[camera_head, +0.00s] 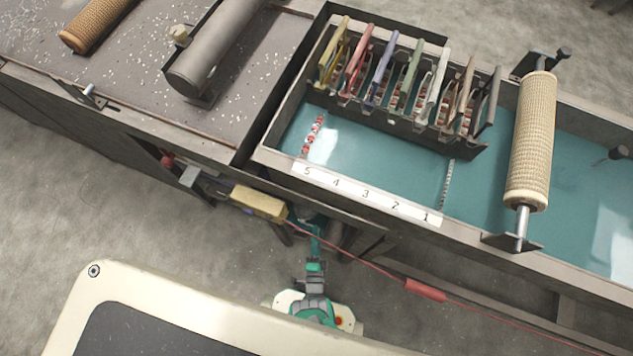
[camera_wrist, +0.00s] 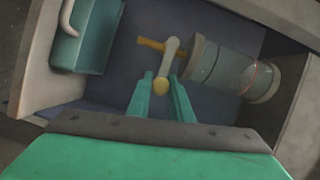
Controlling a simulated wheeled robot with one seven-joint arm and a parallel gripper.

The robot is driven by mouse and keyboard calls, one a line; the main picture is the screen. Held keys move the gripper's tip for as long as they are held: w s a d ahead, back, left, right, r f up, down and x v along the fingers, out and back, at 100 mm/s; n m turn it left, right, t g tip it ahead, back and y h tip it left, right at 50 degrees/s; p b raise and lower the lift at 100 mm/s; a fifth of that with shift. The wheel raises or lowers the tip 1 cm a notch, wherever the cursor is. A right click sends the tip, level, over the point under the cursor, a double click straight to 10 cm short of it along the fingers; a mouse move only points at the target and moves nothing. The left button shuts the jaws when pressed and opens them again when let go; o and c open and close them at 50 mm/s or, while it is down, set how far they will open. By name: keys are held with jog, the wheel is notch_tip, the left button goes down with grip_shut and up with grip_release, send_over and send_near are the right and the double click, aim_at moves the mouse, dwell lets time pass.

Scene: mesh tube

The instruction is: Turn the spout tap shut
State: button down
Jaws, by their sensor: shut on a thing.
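In the wrist view the tap has a pale lever (camera_wrist: 171,52) with a yellowish rounded end. It sits beside a grey cylindrical pipe (camera_wrist: 220,70) with bands around it, and a short orange-brown piece (camera_wrist: 150,45) sticks out to the left at the lever's upper end. My gripper (camera_wrist: 162,82) has its two green fingers on either side of the lever's lower end and is shut on it. In the head view my arm reaches under the edge of the tank, and the tap and fingertips are hidden there.
A teal box (camera_wrist: 84,45) with a pale hooked handle is at the upper left in the wrist view. In the head view a blue-green tank (camera_head: 380,165) holds a rack of coloured clamps (camera_head: 400,80). A red cable with a red connector (camera_head: 425,290) runs near my arm.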

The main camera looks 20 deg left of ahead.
jog(key=shift+s+a+f, duration=0.2)
jog(key=shift+s+a, duration=0.05)
jog(key=c, duration=1.6)
grip_release()
jog(key=shift+r, duration=0.1)
jog(key=shift+w, duration=0.1)
jog(key=shift+d, duration=0.2)
